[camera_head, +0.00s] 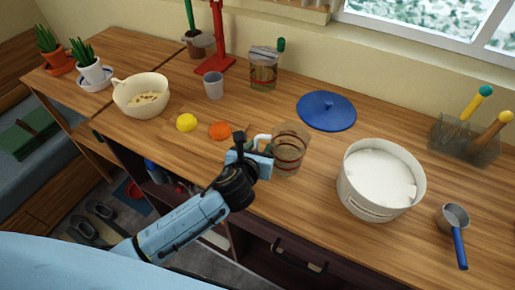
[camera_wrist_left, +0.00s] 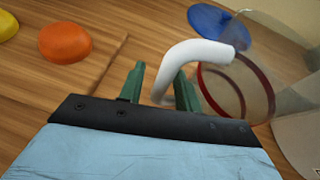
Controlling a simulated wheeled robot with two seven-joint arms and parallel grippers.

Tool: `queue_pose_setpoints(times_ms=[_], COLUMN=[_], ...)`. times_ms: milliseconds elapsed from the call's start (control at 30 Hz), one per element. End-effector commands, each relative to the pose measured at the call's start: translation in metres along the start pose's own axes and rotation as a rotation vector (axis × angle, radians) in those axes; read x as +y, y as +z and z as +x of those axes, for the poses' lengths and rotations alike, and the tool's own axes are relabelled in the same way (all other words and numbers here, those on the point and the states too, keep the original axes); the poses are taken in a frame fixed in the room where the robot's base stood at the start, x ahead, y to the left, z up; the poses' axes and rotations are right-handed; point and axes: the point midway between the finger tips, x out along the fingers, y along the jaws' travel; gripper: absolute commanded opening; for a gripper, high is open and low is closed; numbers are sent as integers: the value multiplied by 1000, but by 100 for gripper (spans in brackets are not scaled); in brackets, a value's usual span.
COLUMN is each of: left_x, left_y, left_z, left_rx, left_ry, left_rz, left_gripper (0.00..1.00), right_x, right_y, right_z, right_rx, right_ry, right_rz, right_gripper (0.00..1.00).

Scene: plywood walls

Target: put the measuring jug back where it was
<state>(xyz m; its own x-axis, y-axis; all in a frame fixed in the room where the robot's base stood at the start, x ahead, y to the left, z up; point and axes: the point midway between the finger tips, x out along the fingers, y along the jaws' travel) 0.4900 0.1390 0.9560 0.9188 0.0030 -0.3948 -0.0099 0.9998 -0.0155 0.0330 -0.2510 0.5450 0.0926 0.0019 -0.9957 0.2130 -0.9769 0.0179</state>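The measuring jug (camera_head: 291,150) is clear with red bands and a white handle (camera_head: 263,139). It is upright over the front middle of the counter; I cannot tell whether its base touches the wood. My left gripper (camera_head: 262,152) is at the jug's left side. In the left wrist view, its green fingers (camera_wrist_left: 159,88) are on either side of the white handle (camera_wrist_left: 195,52), close against it. The jug's banded body (camera_wrist_left: 235,88) is just beyond, partly cut off. My right gripper is not in view.
A blue lid (camera_head: 326,110) lies behind. Orange (camera_head: 220,130) and yellow (camera_head: 186,122) pieces lie left, near a cream bowl (camera_head: 128,100). A glass jar (camera_head: 263,72) stands at the back.

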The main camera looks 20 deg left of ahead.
Motion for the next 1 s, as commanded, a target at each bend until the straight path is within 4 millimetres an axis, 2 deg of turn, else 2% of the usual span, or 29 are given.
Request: queue_pose_setpoints(times_ms=[167,500,700,1000], left_x=[0,0,0,0], left_y=[3,3,2,3], left_z=[-11,-80,-111,-121], left_rx=[0,1,1,-1], left_ry=[0,-1,-1,1], left_rz=[1,0,0,0], left_gripper=[34,34,34,34], right_x=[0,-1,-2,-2], right_y=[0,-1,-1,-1], right_z=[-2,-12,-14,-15], right_rx=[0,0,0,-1], right_ry=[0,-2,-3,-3], right_rz=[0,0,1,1], right_gripper=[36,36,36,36])
